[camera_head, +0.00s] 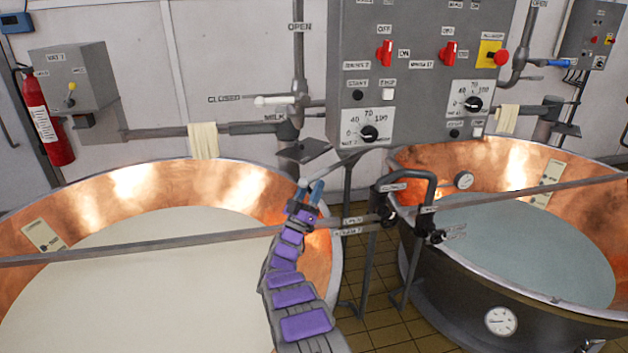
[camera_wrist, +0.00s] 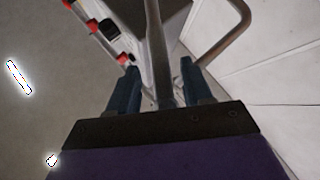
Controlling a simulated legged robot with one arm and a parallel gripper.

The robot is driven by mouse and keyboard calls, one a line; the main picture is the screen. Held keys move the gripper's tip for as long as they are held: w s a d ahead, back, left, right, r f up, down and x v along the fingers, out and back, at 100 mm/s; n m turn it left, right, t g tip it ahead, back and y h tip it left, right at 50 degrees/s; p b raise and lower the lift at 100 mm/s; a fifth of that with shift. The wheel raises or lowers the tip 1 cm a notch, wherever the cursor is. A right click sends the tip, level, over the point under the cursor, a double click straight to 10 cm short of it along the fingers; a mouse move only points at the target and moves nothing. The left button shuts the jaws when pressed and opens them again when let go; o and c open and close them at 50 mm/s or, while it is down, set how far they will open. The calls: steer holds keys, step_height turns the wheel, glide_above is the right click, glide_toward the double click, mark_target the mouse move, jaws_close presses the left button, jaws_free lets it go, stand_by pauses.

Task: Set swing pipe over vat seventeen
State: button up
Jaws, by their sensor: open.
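The right copper vat (camera_head: 475,165) holds grey-green liquid. A dark bent pipe (camera_head: 408,174) with small labels stands between the vats, right of my gripper. Another grey pipe (camera_head: 365,155) curves just behind my gripper. I cannot tell for certain which is the swing pipe, and the labels are too small to read surely.
A grey control cabinet (camera_head: 420,60) with red switches stands behind the vats. Metal bars (camera_head: 140,245) cross both vats. A wall pipe marked MILK (camera_head: 300,60) has a pale valve handle (camera_head: 275,100). Tiled floor (camera_head: 385,310) shows between the vats.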

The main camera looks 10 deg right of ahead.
steer(key=p+v, duration=0.1)
steer(key=v, duration=1.3)
steer(key=shift+a+f, duration=0.2)
steer(key=w+a+r+n+g+y, duration=0.25)
steer(key=w+r+n+y, duration=0.4)
steer(key=y, duration=0.85)
steer(key=s+d+g, duration=0.4)
steer(key=s+g, duration=0.2)
steer(key=s, duration=1.5)
steer(key=s+d+m+g+y, duration=0.1)
steer(key=s+d+g, duration=0.4)
steer(key=s, duration=1.7)
steer(key=s+d+r+m+g, duration=0.1)
steer(key=s+d+g, duration=0.4)
steer(key=s, duration=1.6)
steer(key=g, duration=0.4)
steer(key=shift+s+y, duration=0.4)
